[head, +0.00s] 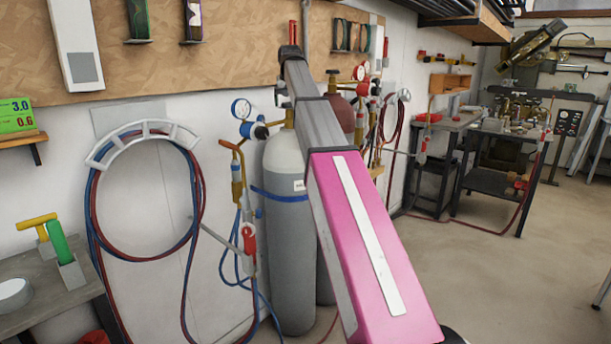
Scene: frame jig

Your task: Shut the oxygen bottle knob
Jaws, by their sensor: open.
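The oxygen bottle (288,240) is the tall grey cylinder with a blue band, upright near the wall in the head view. A blue regulator (254,130) with a round gauge (241,108) sits at its top left. The bottle's valve (289,118) shows just left of my arm; its knob is small, dark and hard to make out. My arm runs up from the lower right in front of the bottle. My gripper (281,92) shows only as small dark parts beside the arm's far end, close above the valve; the jaws are open. I cannot tell whether they touch the knob.
A second bottle with a maroon top (342,108) stands behind my arm with a red regulator. Coiled hoses hang on a white holder (140,140); a torch (247,240) hangs beside the bottle. Benches stand at the lower left and back right. The floor (500,285) on the right is clear.

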